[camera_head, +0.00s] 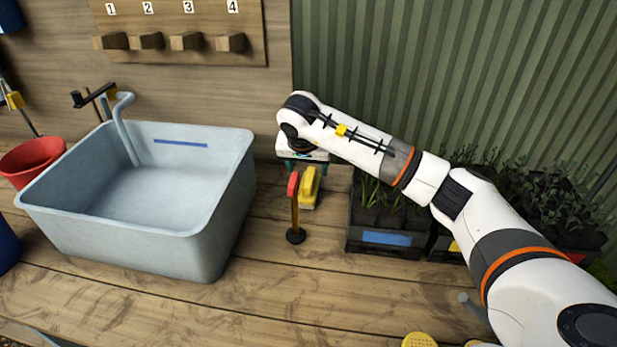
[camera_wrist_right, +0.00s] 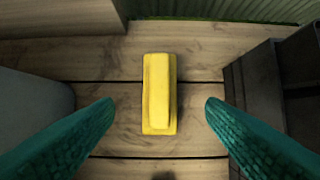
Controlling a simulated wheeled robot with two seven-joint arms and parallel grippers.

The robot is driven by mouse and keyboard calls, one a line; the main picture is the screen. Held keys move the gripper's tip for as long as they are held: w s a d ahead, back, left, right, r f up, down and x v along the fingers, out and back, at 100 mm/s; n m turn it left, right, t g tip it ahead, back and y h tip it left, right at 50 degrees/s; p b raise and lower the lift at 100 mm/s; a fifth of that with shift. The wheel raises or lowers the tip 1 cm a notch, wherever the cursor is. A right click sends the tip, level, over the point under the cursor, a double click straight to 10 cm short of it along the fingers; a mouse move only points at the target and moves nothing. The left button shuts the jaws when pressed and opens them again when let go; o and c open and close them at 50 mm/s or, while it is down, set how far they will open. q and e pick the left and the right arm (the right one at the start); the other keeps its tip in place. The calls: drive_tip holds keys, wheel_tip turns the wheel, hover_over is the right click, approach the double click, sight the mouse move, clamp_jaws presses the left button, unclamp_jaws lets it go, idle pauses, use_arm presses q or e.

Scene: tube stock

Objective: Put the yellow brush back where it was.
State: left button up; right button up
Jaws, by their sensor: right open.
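The yellow brush (camera_head: 309,188) is a small yellow block on the wooden bench, between the basin and the plant trays. In the right wrist view the brush (camera_wrist_right: 159,95) lies lengthwise up the picture, midway between my fingers, touching neither. My right gripper (camera_wrist_right: 160,108) is open and empty, its teal fingers spread wide on both sides of the brush. In the head view my right gripper (camera_head: 304,163) points down just above and behind the brush, partly hidden by my wrist. My left gripper is not in view.
A short post (camera_head: 295,213) with a red top and black round base stands just left of the brush. A grey-blue basin (camera_head: 228,225) is on the left, black plant trays (camera_head: 386,238) on the right. Wooden pegs (camera_head: 187,41) are on the wall. The front bench is largely clear.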

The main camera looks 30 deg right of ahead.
drive_tip(key=shift+v, duration=1.95)
